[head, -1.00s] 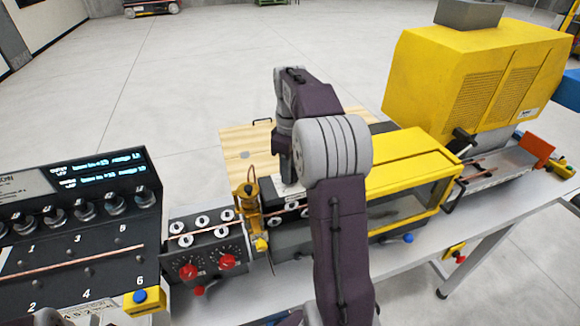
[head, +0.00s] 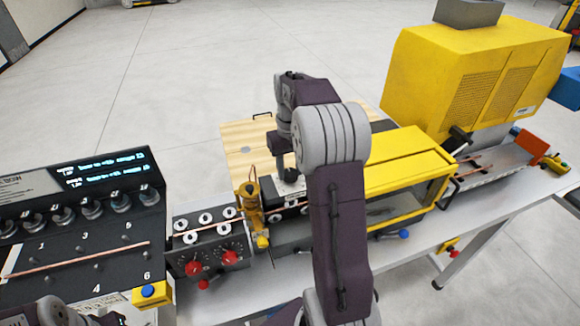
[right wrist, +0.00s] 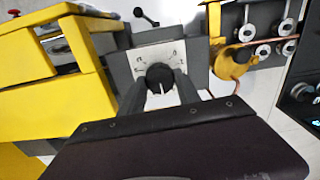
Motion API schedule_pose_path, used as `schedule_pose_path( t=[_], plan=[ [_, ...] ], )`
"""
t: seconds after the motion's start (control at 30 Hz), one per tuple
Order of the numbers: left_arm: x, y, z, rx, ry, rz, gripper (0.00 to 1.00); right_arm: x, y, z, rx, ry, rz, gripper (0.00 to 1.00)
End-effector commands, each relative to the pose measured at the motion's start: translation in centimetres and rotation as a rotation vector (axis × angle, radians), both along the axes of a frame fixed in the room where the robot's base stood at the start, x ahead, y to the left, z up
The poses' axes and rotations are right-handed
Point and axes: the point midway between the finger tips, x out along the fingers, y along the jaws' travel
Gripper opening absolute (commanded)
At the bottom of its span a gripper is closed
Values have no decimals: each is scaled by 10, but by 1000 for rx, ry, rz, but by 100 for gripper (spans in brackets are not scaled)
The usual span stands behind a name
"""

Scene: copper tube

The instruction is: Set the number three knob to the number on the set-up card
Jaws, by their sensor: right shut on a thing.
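In the right wrist view my right gripper (right wrist: 161,92) is shut on a round black knob (right wrist: 160,74). The knob has a pale mark and stands on a white dial plate (right wrist: 178,53) with small marks that I cannot read. In the head view the right gripper reaches down to a pale plate (head: 290,188) beside the yellow housing, and the knob is hidden there. I cannot read a number three on this knob. A white printed label (head: 100,302) shows at the lower left, too small to read; I cannot tell whether it is the set-up card. My left gripper is outside the view.
A brass-coloured fitting (head: 254,205) stands close beside the dial plate. A roller unit (head: 205,238) with red knobs (head: 229,257) is left of it. A black panel (head: 60,243) with a copper tube is further left. A yellow machine (head: 470,75) stands at the right.

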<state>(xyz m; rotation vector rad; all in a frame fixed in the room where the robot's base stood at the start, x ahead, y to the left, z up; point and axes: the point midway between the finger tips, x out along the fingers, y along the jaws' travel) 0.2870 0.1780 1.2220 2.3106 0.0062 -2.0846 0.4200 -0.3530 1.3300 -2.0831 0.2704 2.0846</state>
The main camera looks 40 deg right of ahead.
Motion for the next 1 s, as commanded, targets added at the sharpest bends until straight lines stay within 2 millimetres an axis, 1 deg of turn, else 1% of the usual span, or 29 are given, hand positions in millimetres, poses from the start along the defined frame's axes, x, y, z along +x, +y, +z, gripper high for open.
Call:
schedule_pose_path(
  t=[0.27,0.67,0.7,0.73,0.77,1.0],
  plan=[
    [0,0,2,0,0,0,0,0,0,0,0,1,-47,0],
    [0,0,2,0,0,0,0,0,0,0,0,0,-50,0],
    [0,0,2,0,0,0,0,0,0,0,0,0,-50,50],
    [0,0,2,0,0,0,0,0,0,0,0,0,-50,58],
    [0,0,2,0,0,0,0,0,0,0,0,0,-50,60],
    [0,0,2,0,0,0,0,0,0,0,0,0,-49,60]
  ],
)
